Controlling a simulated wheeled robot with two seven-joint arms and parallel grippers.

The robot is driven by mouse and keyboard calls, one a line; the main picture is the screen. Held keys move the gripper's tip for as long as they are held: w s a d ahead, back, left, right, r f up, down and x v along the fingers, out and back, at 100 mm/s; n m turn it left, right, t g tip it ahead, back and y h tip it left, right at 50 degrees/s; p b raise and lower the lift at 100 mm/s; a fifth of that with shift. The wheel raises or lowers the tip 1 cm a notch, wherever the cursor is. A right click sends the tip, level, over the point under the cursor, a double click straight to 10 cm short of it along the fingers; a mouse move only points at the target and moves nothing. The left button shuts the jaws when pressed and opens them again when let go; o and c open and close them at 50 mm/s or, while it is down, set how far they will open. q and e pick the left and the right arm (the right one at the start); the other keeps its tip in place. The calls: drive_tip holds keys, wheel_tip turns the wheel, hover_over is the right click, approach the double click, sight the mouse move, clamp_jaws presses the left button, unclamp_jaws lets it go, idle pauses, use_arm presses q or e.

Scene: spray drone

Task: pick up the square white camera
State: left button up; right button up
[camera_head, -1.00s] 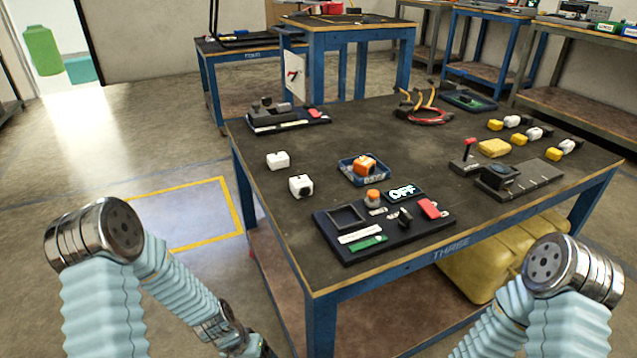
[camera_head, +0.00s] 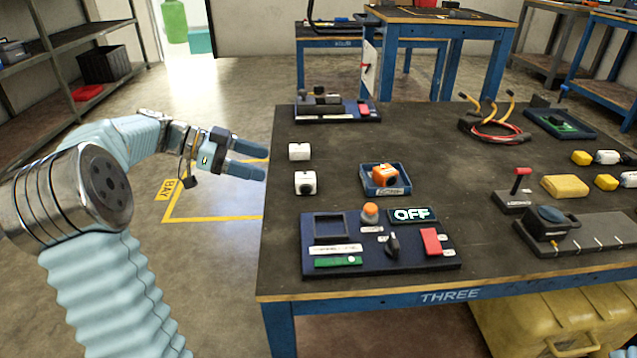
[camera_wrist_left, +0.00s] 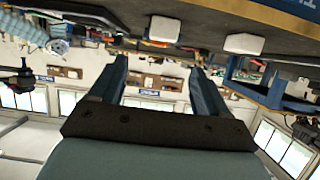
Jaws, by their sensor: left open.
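Two small white box-shaped cameras stand near the left edge of the dark-topped table (camera_head: 440,135). The rear white camera (camera_head: 299,151) shows plain faces; the front white camera (camera_head: 305,183) shows a dark round lens. Which one counts as the square one I cannot tell for sure. Two white blocks also show near the top of the left wrist view, one at centre (camera_wrist_left: 163,29) and one at right (camera_wrist_left: 244,43). My left gripper (camera_head: 263,162) is open and empty, just left of the table edge, its fingers pointing right towards the cameras without touching them. My right gripper is out of view.
A blue tray (camera_head: 370,188) holds an orange camera (camera_head: 385,175) right of the white ones. A dark panel (camera_head: 290,262) with an OFF display lies in front. A dark fixture (camera_head: 320,105) stands behind. Bare tabletop surrounds the white cameras.

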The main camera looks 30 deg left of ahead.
sight(305, 177)
use_arm(q)
drive_tip(key=x, duration=0.6)
drive_tip(key=shift+w+d+f, duration=0.1)
drive_tip(key=shift+d+f, duration=0.05)
drive_tip(key=shift+f, duration=0.05)
drive_tip(key=x, duration=0.2)
drive_tip(key=f+x, duration=0.1)
drive_tip(key=x, duration=0.2)
drive_tip(key=shift+w+p, duration=0.2)
drive_tip(key=shift+p, duration=0.2)
drive_tip(key=c, duration=1.1)
